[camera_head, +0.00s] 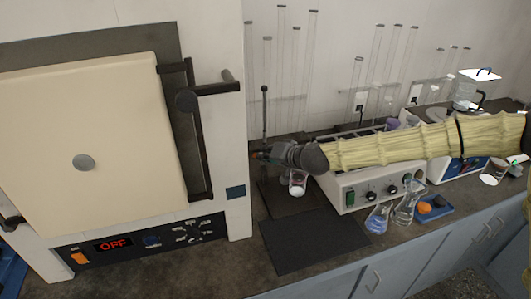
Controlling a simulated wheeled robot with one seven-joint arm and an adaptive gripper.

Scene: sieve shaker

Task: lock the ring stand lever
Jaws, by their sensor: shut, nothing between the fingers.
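A thin dark vertical rod (265,103) with a small knob on top stands on the bench beside the large white oven; it looks like the ring stand. Its lever is hidden behind my gripper or too small to make out. My gripper (260,156) is at the end of my yellow-sleeved arm, which reaches in from the right. It is shut and empty, close to the rod's lower part in the picture; I cannot tell whether it touches. A small glass beaker with white contents (298,183) is just below my wrist.
The oven (85,160), with a dark protruding handle and an OFF display, stands close on the left. A white control box (365,188), flasks (378,217) and a blue tray (436,212) are to the right. A flat dark mat (310,242) in front is clear.

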